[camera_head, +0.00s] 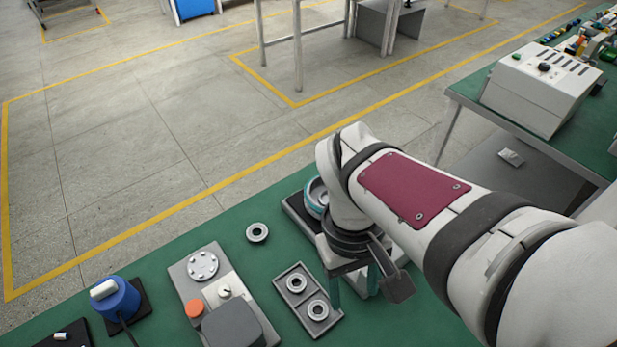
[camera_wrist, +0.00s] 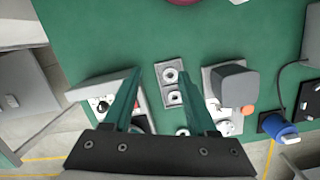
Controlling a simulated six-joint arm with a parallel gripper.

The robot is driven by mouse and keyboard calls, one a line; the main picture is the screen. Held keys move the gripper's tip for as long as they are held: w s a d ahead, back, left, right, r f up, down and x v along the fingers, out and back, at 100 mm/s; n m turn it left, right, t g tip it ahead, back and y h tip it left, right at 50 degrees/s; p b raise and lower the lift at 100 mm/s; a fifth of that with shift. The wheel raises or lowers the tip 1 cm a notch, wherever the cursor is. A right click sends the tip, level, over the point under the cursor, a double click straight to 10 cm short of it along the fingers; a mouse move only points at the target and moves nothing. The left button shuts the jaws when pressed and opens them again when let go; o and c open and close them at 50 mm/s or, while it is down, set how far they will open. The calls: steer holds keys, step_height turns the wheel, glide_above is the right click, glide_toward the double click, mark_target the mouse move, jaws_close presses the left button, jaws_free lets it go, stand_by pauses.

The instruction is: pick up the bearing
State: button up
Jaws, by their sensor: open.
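A small grey ring bearing (camera_head: 257,232) lies flat and alone on the green bench top. Two similar ring bearings, a rear one (camera_head: 296,283) and a front one (camera_head: 318,309), sit in a grey two-pocket tray (camera_head: 280,291). In the wrist view both tray bearings show, (camera_wrist: 171,75) and (camera_wrist: 174,97), and the lone one (camera_wrist: 182,131) appears lower, between my fingers. My gripper (camera_wrist: 148,70) has two teal fingers spread apart with nothing between the tips. In the head view my gripper (camera_head: 354,291) is just right of the tray, above the bench, partly hidden by my arm.
Left of the tray stands a fixture with a round flanged disc (camera_head: 203,266), an orange button (camera_head: 194,308) and a dark grey box (camera_head: 233,327). A blue cylinder (camera_head: 117,302) is farther left. A blue-ringed part (camera_head: 316,194) stands behind my gripper. Bare bench surrounds the lone bearing.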

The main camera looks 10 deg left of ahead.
steer(key=w+a+f+n+t+h, duration=0.1)
steer(key=w+a+f+n+h, duration=0.15)
steer(key=a+n, duration=0.35)
steer(key=w+a+f+n+t+h, duration=0.1)
steer(key=w+a+f+n, duration=0.15)
steer(key=a+n, duration=0.25)
steer(key=n+t, duration=0.2)
steer(key=n, duration=0.4)
glide_toward(300, 284)
steer(key=shift+g+h, duration=0.3)
steer(key=shift+h, duration=0.15)
steer(key=x, duration=0.6)
steer(key=shift+w+a+f, duration=0.2)
steer(key=shift+a, duration=0.1)
jaws_close()
